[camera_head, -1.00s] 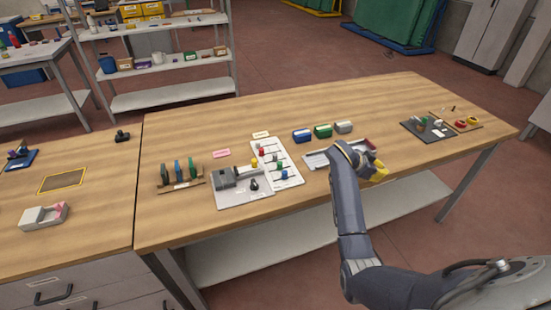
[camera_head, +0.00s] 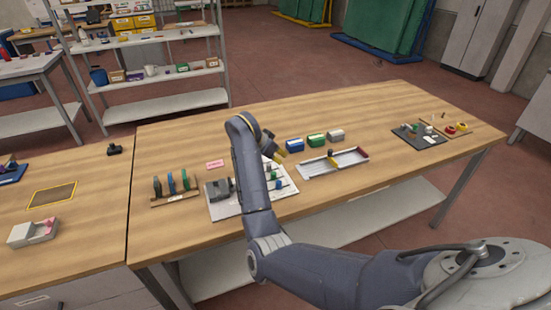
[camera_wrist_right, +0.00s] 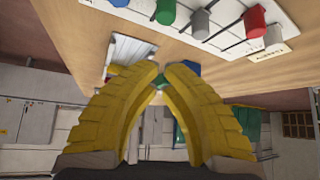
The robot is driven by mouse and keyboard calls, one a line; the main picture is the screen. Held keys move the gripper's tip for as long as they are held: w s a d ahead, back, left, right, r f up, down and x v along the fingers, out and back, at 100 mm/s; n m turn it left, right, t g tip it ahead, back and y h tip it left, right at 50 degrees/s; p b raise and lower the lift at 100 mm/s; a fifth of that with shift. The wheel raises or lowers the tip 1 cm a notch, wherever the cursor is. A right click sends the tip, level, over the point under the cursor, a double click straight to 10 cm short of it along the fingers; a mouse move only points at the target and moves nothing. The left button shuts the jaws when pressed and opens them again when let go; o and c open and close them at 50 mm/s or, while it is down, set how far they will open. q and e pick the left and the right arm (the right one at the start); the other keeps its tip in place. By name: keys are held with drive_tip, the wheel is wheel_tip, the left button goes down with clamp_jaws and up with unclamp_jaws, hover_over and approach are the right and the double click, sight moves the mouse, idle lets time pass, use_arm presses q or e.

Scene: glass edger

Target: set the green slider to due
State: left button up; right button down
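The green slider's knob (camera_wrist_right: 165,12) shows at the top of the right wrist view, on a white slider panel (camera_wrist_right: 228,38). Grey (camera_wrist_right: 200,22) and red (camera_wrist_right: 255,18) knobs stand beside it on their slots. The slider markings are unreadable. My left gripper is not in view.
Blue (camera_head: 294,145), green (camera_head: 316,141) and grey (camera_head: 336,136) boxes stand behind a shallow tray (camera_head: 318,169). A rack of upright discs (camera_head: 174,197) is left of the panel. A dark mat (camera_head: 419,136) with small items lies far right. The table's back is clear.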

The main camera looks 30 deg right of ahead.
sight(285, 172)
drive_tip(key=x, duration=0.7)
drive_tip(key=shift+d+f, duration=0.25)
drive_tip(key=shift+s+a, duration=0.15)
drive_tip(key=shift+a, duration=1)
drive_tip(key=shift+s+a, duration=0.3)
drive_tip(key=shift+a, duration=0.6)
